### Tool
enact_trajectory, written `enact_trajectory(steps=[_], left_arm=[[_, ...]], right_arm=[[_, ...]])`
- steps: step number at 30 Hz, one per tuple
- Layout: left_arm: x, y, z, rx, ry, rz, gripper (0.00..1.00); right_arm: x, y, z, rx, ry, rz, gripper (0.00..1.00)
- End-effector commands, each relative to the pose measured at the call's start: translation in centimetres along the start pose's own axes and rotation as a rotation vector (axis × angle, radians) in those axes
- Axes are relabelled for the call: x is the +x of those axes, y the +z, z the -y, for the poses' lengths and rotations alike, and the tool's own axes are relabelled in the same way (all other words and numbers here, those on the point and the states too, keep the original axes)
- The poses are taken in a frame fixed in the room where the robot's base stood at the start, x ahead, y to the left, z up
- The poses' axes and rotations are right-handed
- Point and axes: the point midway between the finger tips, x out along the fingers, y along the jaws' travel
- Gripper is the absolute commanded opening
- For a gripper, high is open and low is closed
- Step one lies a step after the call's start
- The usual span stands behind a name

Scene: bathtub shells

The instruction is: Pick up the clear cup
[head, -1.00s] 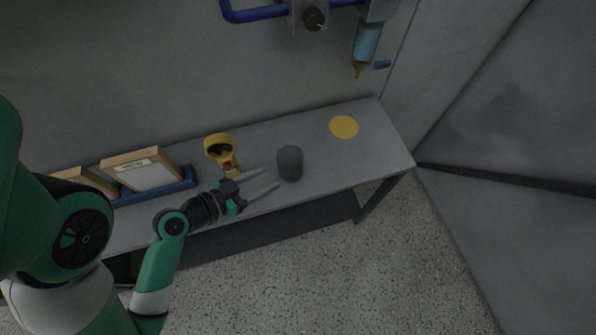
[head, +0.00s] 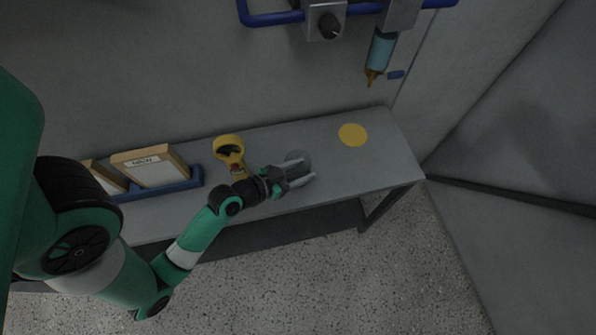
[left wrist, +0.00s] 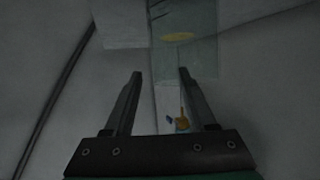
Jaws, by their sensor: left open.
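The clear cup (head: 298,159) stands on the grey table, grey and see-through in the head view and partly covered by my left gripper. My left gripper (head: 309,167) is open at the cup, its two fingers reaching low over the table. In the left wrist view the cup (left wrist: 187,45) is a faint clear shape ahead of the open fingers (left wrist: 159,72). It lies towards the right finger, whose tip overlaps it. I cannot tell whether the fingers touch the cup. My right gripper is not in view.
A yellow holder (head: 229,147) stands just left of the gripper. A blue tray (head: 188,183) with wooden-framed boxes (head: 152,167) is further left. A flat yellow disc (head: 353,134) lies to the right. A blue bottle (head: 381,50) hangs on the wall. The table's right end (head: 395,165) is clear.

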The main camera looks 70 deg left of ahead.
Motion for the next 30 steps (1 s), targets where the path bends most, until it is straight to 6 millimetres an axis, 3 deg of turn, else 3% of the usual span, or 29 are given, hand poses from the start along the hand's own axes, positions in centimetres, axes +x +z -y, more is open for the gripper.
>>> enact_trajectory(steps=[3,9,19,30], left_arm=[[1.18,0.01,-0.02,0.0,0.0,-0.001,0.56],[1.21,-0.01,0.0,-0.001,-0.001,0.0,0.56],[1.18,-0.01,0.01,-0.001,-0.001,0.0,0.0],[1.18,0.01,0.0,-0.001,-0.001,0.001,0.0]], right_arm=[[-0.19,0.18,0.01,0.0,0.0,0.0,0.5],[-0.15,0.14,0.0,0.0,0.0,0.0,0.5],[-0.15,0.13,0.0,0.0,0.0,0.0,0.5],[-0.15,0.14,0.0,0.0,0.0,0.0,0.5]])
